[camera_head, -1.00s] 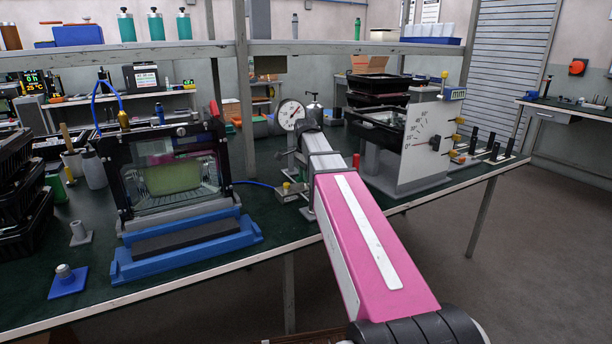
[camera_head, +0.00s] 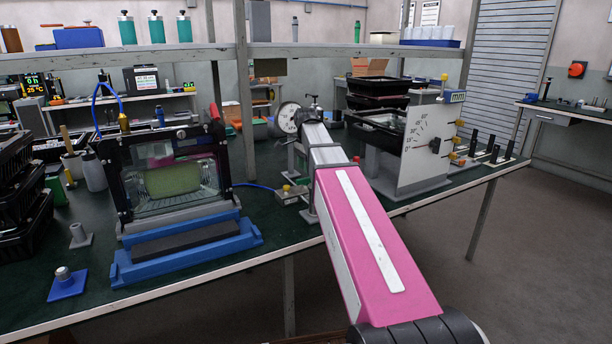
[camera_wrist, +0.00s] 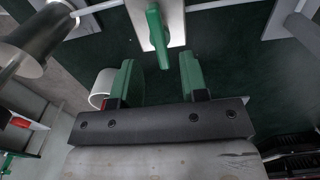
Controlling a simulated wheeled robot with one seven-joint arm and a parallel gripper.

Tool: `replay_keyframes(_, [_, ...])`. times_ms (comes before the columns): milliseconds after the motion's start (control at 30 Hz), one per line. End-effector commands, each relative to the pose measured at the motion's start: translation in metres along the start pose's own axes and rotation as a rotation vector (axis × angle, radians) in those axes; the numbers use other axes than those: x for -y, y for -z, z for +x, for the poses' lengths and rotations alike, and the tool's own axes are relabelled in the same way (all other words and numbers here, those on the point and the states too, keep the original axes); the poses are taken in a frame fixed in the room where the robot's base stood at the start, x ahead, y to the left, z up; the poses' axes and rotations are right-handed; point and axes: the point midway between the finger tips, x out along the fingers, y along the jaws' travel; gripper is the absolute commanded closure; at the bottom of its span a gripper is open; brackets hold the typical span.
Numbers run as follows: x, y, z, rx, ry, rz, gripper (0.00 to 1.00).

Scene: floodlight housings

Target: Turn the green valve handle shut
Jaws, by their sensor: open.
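The green valve handle (camera_wrist: 157,35) shows at the top centre of the wrist view, in front of a pale plate (camera_wrist: 174,12). It points down the picture, toward the gap between my fingers. My gripper (camera_wrist: 158,78) is open, with its two green fingers apart and nothing between them. The handle's near end lies just beyond the fingertips, about midway between them, and I see no contact. In the head view my arm hides the handle and the gripper.
A metal cylinder (camera_wrist: 28,42) and a white cylinder (camera_wrist: 103,88) lie left of my gripper in the wrist view. In the head view a round gauge (camera_head: 289,117) stands behind my arm, a glass-fronted tank (camera_head: 172,180) to its left and a white angle-scale panel (camera_head: 424,150) to its right.

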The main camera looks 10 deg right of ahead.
Motion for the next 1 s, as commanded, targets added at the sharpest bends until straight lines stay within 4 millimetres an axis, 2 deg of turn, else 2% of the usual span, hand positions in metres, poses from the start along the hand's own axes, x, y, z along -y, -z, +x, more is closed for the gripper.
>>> replay_keyframes(33, [0.001, 0.000, -0.010, 0.000, 0.001, 0.000, 0.60])
replay_keyframes(200, [0.001, 0.000, -0.037, 0.000, 0.001, 0.000, 0.60])
replay_keyframes(400, [0.000, 0.000, -0.057, 0.000, 0.000, 0.001, 0.60])
replay_keyframes(1000, [0.000, 0.000, -0.063, 0.000, -0.001, 0.001, 0.60])
